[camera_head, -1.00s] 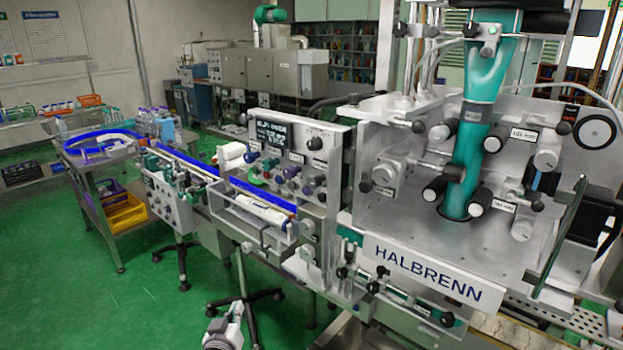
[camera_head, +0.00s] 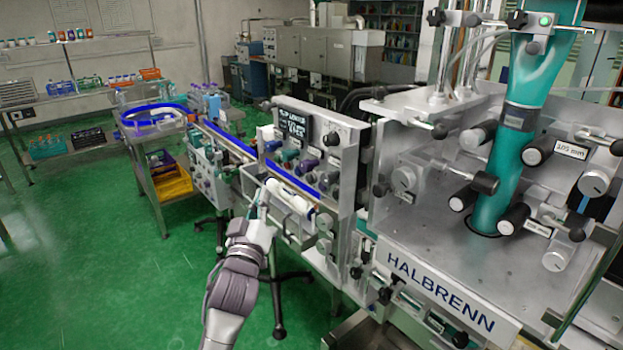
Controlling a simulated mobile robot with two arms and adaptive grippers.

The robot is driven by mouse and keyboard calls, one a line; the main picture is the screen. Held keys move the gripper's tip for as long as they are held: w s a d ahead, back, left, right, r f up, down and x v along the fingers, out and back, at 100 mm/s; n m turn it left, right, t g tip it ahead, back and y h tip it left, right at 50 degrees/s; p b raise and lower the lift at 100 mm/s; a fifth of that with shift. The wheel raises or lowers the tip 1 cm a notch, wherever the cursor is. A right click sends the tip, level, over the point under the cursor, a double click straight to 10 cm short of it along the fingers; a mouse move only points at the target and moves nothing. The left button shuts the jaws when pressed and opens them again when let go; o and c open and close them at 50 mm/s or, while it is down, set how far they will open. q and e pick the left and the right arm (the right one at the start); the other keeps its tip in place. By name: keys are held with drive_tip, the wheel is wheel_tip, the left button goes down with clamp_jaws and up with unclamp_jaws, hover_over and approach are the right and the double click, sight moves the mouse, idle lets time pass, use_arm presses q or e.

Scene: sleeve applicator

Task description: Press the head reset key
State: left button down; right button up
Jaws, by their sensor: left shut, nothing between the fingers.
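The control panel (camera_head: 347,150) of the sleeve machine carries a small dark display (camera_head: 293,126), a row of coloured knobs and keys, and small labels too fine to read. I cannot tell which of these is the head reset key. My left gripper (camera_head: 263,200) is shut and empty. In the picture it appears in front of the conveyor and to the lower left of the panel, near a white roller (camera_head: 290,196). It seems apart from the panel's knobs. My right gripper is out of view.
The HALBRENN machine head (camera_head: 440,290) with its teal sleeve (camera_head: 497,185) fills the right side. A blue conveyor (camera_head: 231,142) runs back left to a round table (camera_head: 150,119). A yellow bin (camera_head: 172,185) sits on the cart's lower shelf. Green floor is open at left.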

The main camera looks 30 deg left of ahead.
sight(310, 179)
use_arm(q)
drive_tip(key=w+d+b, duration=0.3)
drive_tip(key=w, duration=0.5)
drive_tip(key=shift+w+d, duration=0.15)
drive_tip(key=shift+d, duration=0.1)
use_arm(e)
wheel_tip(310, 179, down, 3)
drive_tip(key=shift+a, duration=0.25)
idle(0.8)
use_arm(q)
drive_tip(key=shift+w+d, duration=0.15)
drive_tip(key=shift+w, duration=0.25)
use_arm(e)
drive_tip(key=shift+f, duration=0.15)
use_arm(q)
drive_tip(key=shift+w+d+b, duration=0.15)
drive_tip(key=shift+w+b, duration=0.2)
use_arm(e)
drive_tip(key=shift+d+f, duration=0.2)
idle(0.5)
use_arm(q)
drive_tip(key=shift+s+a+p, duration=0.3)
drive_tip(key=shift+s+p, duration=0.1)
drive_tip(key=shift+s, duration=0.35)
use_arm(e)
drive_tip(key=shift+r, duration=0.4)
